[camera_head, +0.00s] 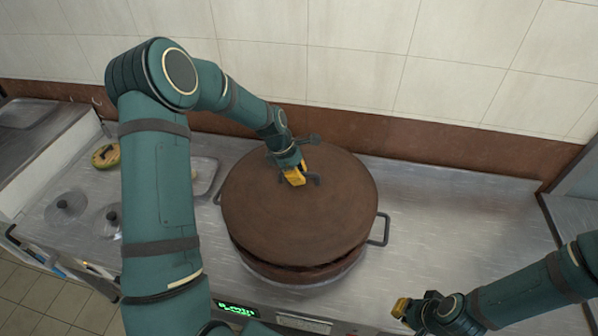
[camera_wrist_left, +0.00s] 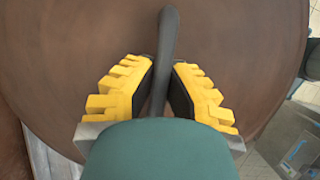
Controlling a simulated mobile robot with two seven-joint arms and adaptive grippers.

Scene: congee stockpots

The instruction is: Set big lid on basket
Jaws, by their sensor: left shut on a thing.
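The big lid (camera_head: 290,225) is a wide brown disc over the round brown basket (camera_head: 315,275). A dark gap shows between them at the front, and I cannot tell whether the lid touches the rim anywhere. My left gripper (camera_head: 296,177) is shut on the lid's dark bar handle. In the left wrist view the yellow fingers (camera_wrist_left: 160,80) close on both sides of the handle (camera_wrist_left: 168,40), with the lid (camera_wrist_left: 225,30) behind. Most of the basket is hidden under the lid. My right gripper (camera_head: 402,308) is low at the right, away from the lid; its opening is unclear.
A metal side handle (camera_head: 381,230) sticks out right of the basket. Small metal lids with knobs (camera_head: 65,207) and a round yellowish item (camera_head: 105,155) lie at the left. A green display (camera_head: 237,309) is on the front edge. The steel counter (camera_head: 450,215) is clear at the right.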

